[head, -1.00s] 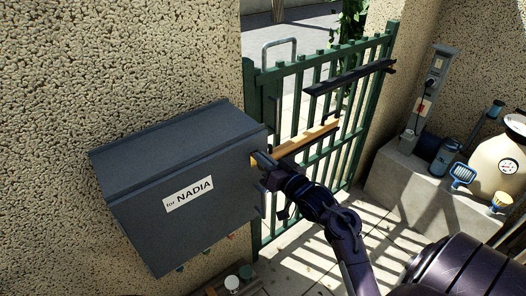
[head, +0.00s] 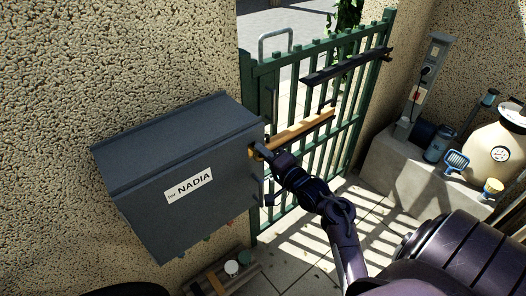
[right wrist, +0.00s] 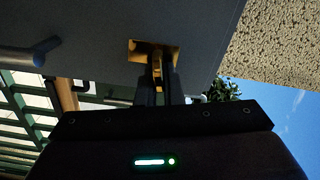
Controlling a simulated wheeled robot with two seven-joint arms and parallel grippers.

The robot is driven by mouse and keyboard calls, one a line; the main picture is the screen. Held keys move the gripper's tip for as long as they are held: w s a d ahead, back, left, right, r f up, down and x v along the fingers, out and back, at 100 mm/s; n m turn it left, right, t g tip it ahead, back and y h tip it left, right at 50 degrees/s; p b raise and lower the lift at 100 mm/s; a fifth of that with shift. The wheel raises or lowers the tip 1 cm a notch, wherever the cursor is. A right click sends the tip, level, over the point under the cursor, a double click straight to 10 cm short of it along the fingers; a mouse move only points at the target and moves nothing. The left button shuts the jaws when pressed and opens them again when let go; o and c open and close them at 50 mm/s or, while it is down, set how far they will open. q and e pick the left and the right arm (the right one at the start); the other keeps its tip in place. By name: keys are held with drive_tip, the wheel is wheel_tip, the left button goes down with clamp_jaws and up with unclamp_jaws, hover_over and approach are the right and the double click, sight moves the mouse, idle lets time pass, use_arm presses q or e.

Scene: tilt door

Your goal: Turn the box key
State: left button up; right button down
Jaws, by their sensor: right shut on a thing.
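A dark grey metal box (head: 175,180) hangs on the pebbled wall, with a white label reading "for NADIA" (head: 188,186). In the right wrist view its grey face (right wrist: 190,28) carries a brass lock plate (right wrist: 136,52), and a brass key (right wrist: 156,68) stands out from it. My right gripper (head: 262,154) is at the box's right end. In the right wrist view my right gripper (right wrist: 158,85) is shut on the key, its fingers on either side of it. The key's tip is hidden at the plate. My left gripper is out of view.
A green barred gate (head: 320,100) with a wooden bar (head: 305,127) stands just behind the box's right end. A grey handle (right wrist: 32,52) sticks out of the box face. A stone ledge (head: 400,175) holds a pale tank (head: 497,150) at right. A wooden crate (head: 215,283) sits below.

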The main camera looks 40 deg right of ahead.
drive_tip(key=shift+d+f+m, duration=0.1)
drive_tip(key=shift+f+m, duration=0.05)
drive_tip(key=shift+m, duration=1.45)
drive_tip(key=c, duration=1.6)
unclamp_jaws()
drive_tip(key=shift+o, duration=0.2)
drive_tip(key=shift+f, duration=0.1)
